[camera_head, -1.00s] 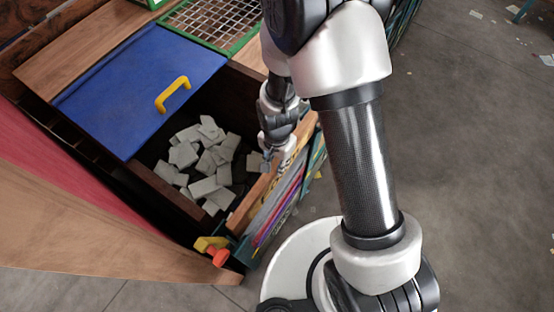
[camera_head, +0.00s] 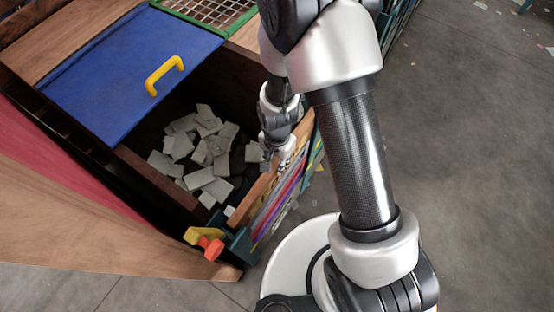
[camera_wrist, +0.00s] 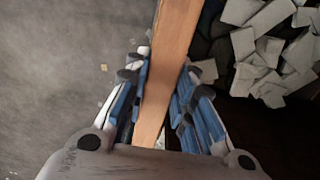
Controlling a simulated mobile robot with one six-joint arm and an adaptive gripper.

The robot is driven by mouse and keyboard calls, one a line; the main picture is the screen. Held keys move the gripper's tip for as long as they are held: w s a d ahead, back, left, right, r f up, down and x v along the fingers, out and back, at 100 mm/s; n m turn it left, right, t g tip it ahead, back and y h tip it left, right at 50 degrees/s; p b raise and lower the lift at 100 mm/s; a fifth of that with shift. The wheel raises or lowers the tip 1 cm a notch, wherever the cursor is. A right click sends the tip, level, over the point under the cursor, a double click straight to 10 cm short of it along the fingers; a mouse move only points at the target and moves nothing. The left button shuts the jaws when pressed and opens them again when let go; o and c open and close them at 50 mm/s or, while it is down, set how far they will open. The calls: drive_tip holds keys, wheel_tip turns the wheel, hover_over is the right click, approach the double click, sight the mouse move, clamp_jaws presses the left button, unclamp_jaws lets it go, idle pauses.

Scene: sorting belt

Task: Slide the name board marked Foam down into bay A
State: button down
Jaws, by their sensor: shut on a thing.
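My gripper (camera_head: 277,160) is pointed down at the front wall of the open bay, its fingers on either side of a wood-coloured board edge (camera_wrist: 174,35). In the wrist view the two blue-padded fingers (camera_wrist: 163,65) flank this edge and are shut on it. I take the held piece to be the name board; its face and lettering cannot be read here. In the head view the wooden strip (camera_head: 252,199) runs along the front of the bay, with colourful panels (camera_head: 275,208) on its outer side. My gripper hides part of it, and how deep the board sits is hidden.
The open bay holds many loose grey-white pieces (camera_head: 205,150). A blue lid (camera_head: 120,70) with a yellow handle (camera_head: 164,75) covers the part behind. Yellow and red-orange knobs (camera_head: 210,246) stick out at the near corner.

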drive_tip(key=shift+f, duration=0.1)
drive_tip(key=shift+f+b, duration=0.65)
drive_tip(key=c, duration=1.3)
unclamp_jaws()
wheel_tip(320, 180, up, 12)
drive_tip(key=shift+r, duration=0.1)
drive_tip(key=s+d+r+n+t, duration=0.1)
drive_tip(key=s+d+r+n, duration=0.15)
drive_tip(key=r, duration=0.45)
drive_tip(key=s+d+r+n+t, duration=0.1)
drive_tip(key=d+r, duration=0.2)
drive_tip(key=r, duration=0.4)
drive_tip(key=s+d+r+n+t, duration=0.2)
drive_tip(key=s+d+r+n, duration=0.2)
drive_tip(key=s+r, duration=0.5)
drive_tip(key=shift+s+d+t, duration=0.3)
drive_tip(key=shift+s+d, duration=0.25)
drive_tip(key=shift+d, duration=0.15)
